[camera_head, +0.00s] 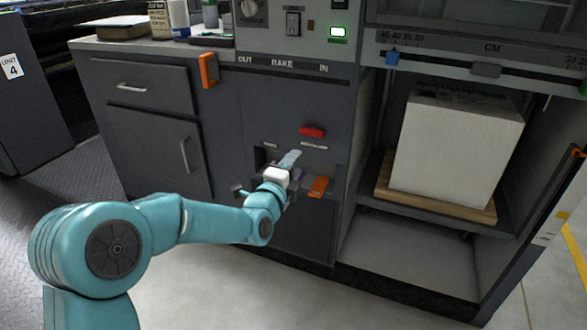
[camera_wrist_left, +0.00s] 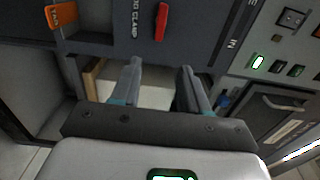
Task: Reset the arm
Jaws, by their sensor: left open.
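My left arm reaches in from the left of the head view to the front of a dark grey machine unit (camera_head: 225,115). My left gripper (camera_head: 290,160) is at the unit's front, just below a red handle (camera_head: 312,131) and up and left of an orange lever (camera_head: 320,186). In the left wrist view the two fingers of the left gripper (camera_wrist_left: 160,75) are apart with nothing visible between them. A red handle (camera_wrist_left: 161,22) is ahead of the fingertips there, and an orange part (camera_wrist_left: 62,16) is at upper left. My right gripper is not in view.
A large white block (camera_head: 455,150) sits on a wooden board (camera_head: 430,200) in the open bay at right. Bottles (camera_head: 168,18) stand on the worktop at upper left. Another orange handle (camera_head: 208,70) is on the unit's front. Bare floor (camera_head: 210,290) lies below.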

